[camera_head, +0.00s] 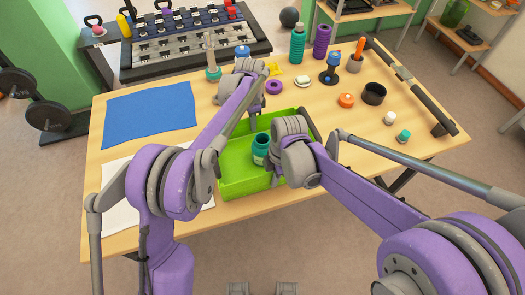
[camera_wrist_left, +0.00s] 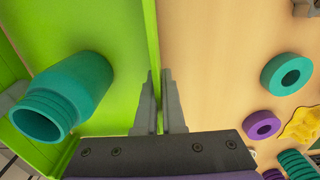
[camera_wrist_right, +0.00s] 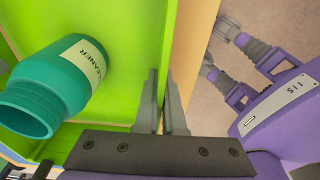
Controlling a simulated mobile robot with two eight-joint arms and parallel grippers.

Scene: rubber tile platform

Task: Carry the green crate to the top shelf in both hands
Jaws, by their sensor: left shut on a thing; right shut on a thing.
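The green crate (camera_head: 240,187) is at the middle of the wooden table and looks level. A teal jar (camera_head: 261,148) with a label stands in it; it also shows in the left wrist view (camera_wrist_left: 65,95) and the right wrist view (camera_wrist_right: 55,85). My left gripper (camera_wrist_left: 160,102) is shut on the crate's far wall. My right gripper (camera_wrist_right: 164,103) is shut on its near wall, its fingers astride the wall. My arms hide parts of the crate. I cannot tell whether the crate touches the table. Shelf units (camera_head: 362,12) stand at the back right.
The table (camera_head: 320,190) carries a blue mat (camera_head: 150,107) at left and several teal, purple and orange pieces at the back. A dumbbell rack (camera_head: 195,50) stands behind.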

